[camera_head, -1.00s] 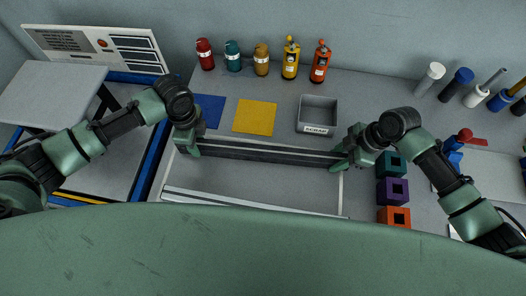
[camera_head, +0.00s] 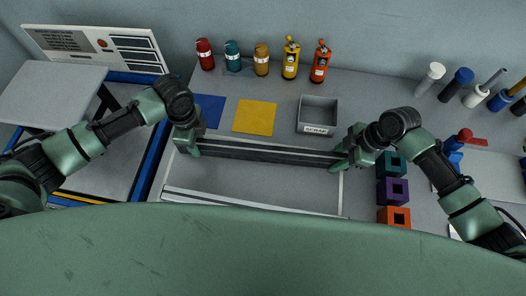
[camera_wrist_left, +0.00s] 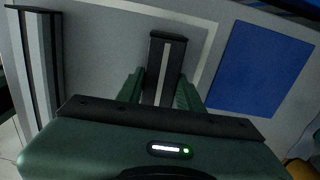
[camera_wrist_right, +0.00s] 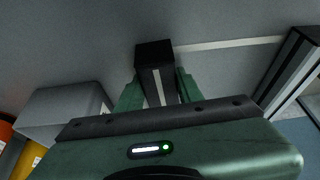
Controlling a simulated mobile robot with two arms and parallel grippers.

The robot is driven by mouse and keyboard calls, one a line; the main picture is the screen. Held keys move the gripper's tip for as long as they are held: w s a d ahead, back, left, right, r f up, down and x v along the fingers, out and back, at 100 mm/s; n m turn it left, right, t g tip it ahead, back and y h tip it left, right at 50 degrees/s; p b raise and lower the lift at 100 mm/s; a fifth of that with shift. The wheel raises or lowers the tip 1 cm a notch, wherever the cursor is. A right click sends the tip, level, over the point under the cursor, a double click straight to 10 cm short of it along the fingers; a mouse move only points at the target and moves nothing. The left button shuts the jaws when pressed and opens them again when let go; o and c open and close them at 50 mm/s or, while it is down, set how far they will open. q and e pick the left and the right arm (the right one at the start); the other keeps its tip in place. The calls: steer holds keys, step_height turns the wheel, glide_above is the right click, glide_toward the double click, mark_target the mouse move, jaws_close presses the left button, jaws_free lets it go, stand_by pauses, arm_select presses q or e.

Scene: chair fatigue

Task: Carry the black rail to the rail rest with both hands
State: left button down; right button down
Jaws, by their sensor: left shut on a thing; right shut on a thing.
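The black rail (camera_head: 268,152) lies roughly level across the middle of the head view, a pale stripe along it. My left gripper (camera_head: 188,142) is shut on its left end, and my right gripper (camera_head: 348,156) is shut on its right end. The rail end shows between the fingers in the left wrist view (camera_wrist_left: 167,55) and the right wrist view (camera_wrist_right: 155,62). I cannot tell whether the rail touches the table or hangs just above it. No rail rest can be clearly made out; a pale outline surrounds the bare area around the rail.
A silver-and-dark rail (camera_head: 250,202) lies nearer to me, partly hidden. Behind the black rail are a blue mat (camera_head: 209,108), a yellow mat (camera_head: 254,117) and a grey scrap bin (camera_head: 318,112). Coloured blocks (camera_head: 392,191) stand right; bottles (camera_head: 262,60) stand at the back.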

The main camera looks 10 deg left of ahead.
arm_select(q)
steer(key=shift+w+a+r, duration=0.1)
arm_select(e)
steer(key=shift+w+r, duration=0.1)
steer(key=shift+r, duration=0.05)
